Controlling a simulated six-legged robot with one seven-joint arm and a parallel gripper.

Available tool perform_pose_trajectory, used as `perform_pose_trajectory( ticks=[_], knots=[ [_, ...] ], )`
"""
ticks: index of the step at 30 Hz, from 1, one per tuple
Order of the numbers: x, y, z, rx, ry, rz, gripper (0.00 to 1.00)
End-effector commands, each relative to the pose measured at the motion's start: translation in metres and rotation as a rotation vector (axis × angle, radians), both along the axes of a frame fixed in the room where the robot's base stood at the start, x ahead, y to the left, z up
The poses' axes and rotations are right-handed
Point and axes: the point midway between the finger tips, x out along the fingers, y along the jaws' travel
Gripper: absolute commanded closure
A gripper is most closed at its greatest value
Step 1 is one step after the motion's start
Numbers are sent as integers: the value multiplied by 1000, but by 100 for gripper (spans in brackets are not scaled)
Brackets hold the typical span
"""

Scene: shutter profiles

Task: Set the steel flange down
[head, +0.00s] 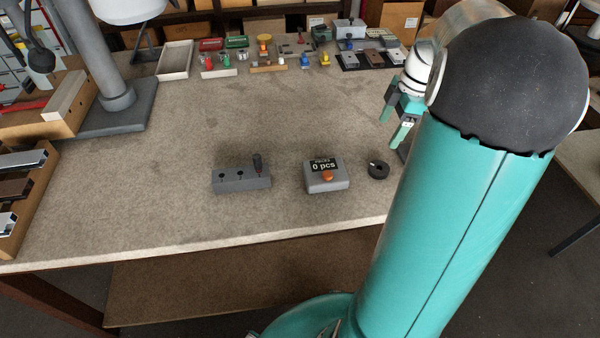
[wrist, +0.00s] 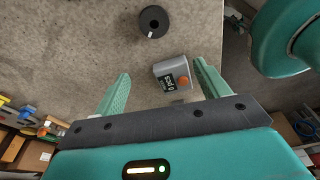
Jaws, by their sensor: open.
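A dark, round, ring-like piece with a hole in its middle and a small pale mark (head: 378,169) lies flat on the table near the front edge; it looks like the flange, though I cannot tell its material. It also shows at the top of the wrist view (wrist: 154,21). My gripper (head: 391,128) is above the table at the right, with its green fingers apart. In the wrist view the gap between the fingers (wrist: 162,70) is empty, and the ring lies beyond the fingertips, apart from them.
A grey counter box reading "0 pcs" with an orange button (head: 327,176) stands left of the ring. A grey block with holes and a dark upright pin (head: 241,179) stands further left. Small parts and trays (head: 175,60) line the back. The table's middle is clear.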

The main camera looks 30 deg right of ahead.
Motion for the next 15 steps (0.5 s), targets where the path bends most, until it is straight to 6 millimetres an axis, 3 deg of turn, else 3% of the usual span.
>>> perform_pose_trajectory(
  ticks=[1, 7, 15],
  knots=[
    [5, 21, 11, -23, 3, -33, 26],
    [7, 98, 41, -99, -1, -257, 26],
    [-13, 191, 66, -129, -81, -565, 26]
  ],
)
